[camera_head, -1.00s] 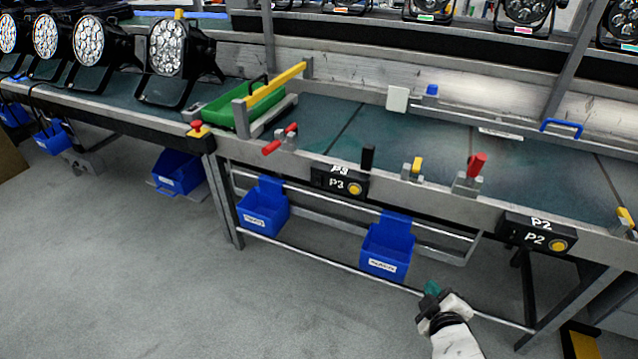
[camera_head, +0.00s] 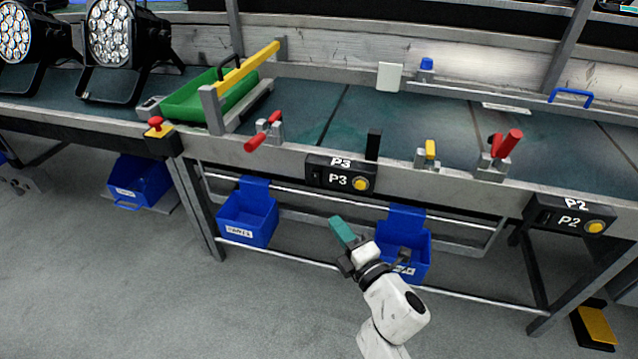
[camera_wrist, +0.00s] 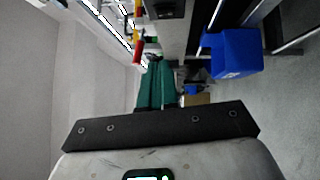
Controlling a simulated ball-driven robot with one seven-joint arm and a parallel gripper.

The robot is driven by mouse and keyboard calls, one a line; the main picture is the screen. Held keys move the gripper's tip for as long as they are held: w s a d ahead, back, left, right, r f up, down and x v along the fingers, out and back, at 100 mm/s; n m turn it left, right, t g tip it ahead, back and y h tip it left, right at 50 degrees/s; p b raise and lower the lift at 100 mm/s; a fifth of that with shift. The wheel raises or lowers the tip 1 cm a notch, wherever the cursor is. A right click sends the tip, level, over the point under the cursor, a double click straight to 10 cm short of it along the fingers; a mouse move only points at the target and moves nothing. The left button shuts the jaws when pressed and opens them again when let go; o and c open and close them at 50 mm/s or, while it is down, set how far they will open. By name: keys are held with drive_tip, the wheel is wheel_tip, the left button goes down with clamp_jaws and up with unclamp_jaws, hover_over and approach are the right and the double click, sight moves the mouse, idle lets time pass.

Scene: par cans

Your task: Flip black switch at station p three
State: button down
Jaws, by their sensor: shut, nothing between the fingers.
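The P3 station box (camera_head: 341,175) is a black box on the front rail of the bench, with a yellow round button on its right. A black upright switch lever (camera_head: 373,144) stands at the bench edge just above the box's right end. My gripper (camera_head: 342,231) has green fingers, shut and empty, below the P3 box and in front of the bench, apart from the switch. In the wrist view the green fingers (camera_wrist: 157,86) lie together. I cannot make out the black switch in the wrist view.
Blue bins (camera_head: 246,214) hang under the bench, one behind my arm. Red-handled clamps (camera_head: 264,131) and a yellow-topped clamp (camera_head: 428,153) stand on the edge. The P2 box (camera_head: 570,215) is to the right. A green tray (camera_head: 209,98) lies left. Open floor is in front.

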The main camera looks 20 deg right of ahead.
drive_tip(key=shift+w, duration=0.15)
drive_tip(key=b, duration=0.2)
approach(313, 173)
drive_tip(key=w+a, duration=0.3)
drive_tip(key=shift+w+d+r, duration=0.15)
drive_tip(key=shift+w+d, duration=0.3)
drive_tip(key=shift+w, duration=0.15)
drive_tip(key=shift+w+d+r, duration=0.15)
drive_tip(key=shift+w+d, duration=0.3)
drive_tip(key=shift+w, duration=0.15)
drive_tip(key=shift+w+d, duration=0.1)
drive_tip(key=shift+w, duration=0.05)
drive_tip(key=shift+r, duration=0.15)
